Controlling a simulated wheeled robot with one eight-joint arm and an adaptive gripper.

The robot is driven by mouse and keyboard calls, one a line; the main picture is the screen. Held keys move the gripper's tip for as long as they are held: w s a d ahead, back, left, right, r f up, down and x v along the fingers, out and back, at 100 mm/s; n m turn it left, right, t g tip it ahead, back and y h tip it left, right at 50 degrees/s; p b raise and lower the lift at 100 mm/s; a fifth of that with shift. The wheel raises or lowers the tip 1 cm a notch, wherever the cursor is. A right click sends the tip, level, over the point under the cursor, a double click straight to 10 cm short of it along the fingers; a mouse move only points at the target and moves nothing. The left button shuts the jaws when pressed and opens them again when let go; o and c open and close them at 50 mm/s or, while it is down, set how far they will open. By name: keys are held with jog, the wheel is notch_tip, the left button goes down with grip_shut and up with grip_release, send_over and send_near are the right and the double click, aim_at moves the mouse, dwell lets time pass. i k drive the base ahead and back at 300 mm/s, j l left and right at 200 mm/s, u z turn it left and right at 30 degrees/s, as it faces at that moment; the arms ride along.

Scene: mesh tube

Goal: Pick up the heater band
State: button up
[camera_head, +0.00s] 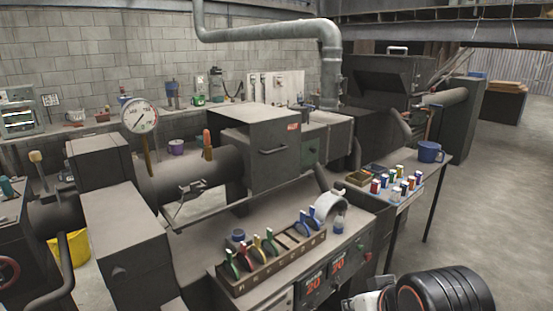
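A pale grey curved band, which looks like the heater band (327,204), stands on the bench top near its right end. I cannot tell whether the band touches the rack or the jar. Parts that look like my own arm show at the bottom right edge, in front of the bench. My gripper's fingers are not visible.
The tool rack (272,262) fills the bench's front, with a blue-topped jar (238,235) behind it. A large machine with a barrel and round gauge (139,115) stands behind. A side table at right holds small coloured containers and a blue mug (429,151). Floor is open at far right.

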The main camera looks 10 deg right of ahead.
aim_at(324, 204)
jog(key=i+j, duration=0.1)
jog(key=i, duration=0.65)
jog(key=i+j+z, duration=0.15)
jog(key=i, duration=0.6)
